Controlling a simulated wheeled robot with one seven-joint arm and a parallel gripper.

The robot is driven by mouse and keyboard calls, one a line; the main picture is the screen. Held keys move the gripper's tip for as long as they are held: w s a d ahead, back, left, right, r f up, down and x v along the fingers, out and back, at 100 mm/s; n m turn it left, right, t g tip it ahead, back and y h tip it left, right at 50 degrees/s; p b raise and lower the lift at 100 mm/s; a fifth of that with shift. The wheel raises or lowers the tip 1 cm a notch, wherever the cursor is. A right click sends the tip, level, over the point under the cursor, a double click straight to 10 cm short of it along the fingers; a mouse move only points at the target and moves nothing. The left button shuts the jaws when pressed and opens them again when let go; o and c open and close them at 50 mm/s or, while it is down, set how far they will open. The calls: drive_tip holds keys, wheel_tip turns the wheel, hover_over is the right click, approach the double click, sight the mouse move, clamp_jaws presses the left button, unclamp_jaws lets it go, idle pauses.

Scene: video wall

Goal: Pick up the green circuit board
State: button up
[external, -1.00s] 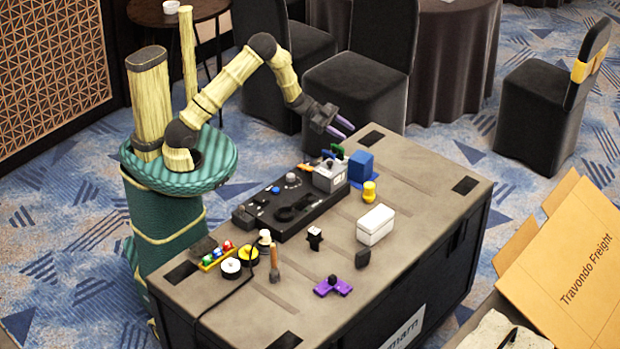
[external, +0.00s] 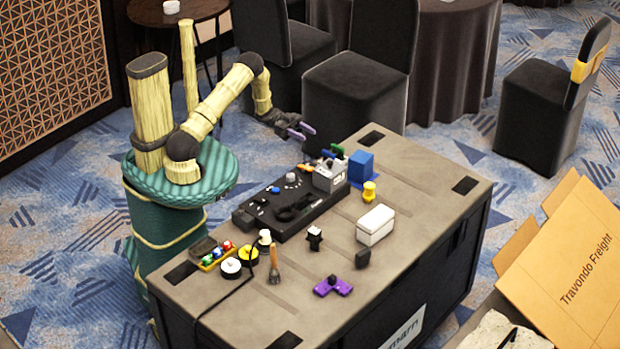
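A small green piece (external: 338,149), likely the circuit board, shows at the far end of the black console, by the top of the grey box (external: 328,175). It is too small to make out its details, and the box partly hides it. My gripper (external: 303,131) is above the far left edge of the case top, left of the green piece and apart from it. Its two purple fingers are spread, with nothing visible between them.
The black console (external: 290,208) carries the grey box. A blue block (external: 361,166), a yellow piece (external: 369,191) and a white box (external: 375,225) stand nearby. A cable (external: 232,290) crosses the front left. The right end of the case top (external: 425,175) is mostly clear.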

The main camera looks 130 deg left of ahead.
sight(331, 147)
drive_tip(key=w, duration=1)
drive_tip(key=shift+w, duration=0.25)
drive_tip(key=shift+w, duration=0.1)
drive_tip(key=w, duration=0.5)
drive_tip(key=shift+a+f, duration=0.15)
drive_tip(key=shift+a, duration=0.1)
clamp_jaws()
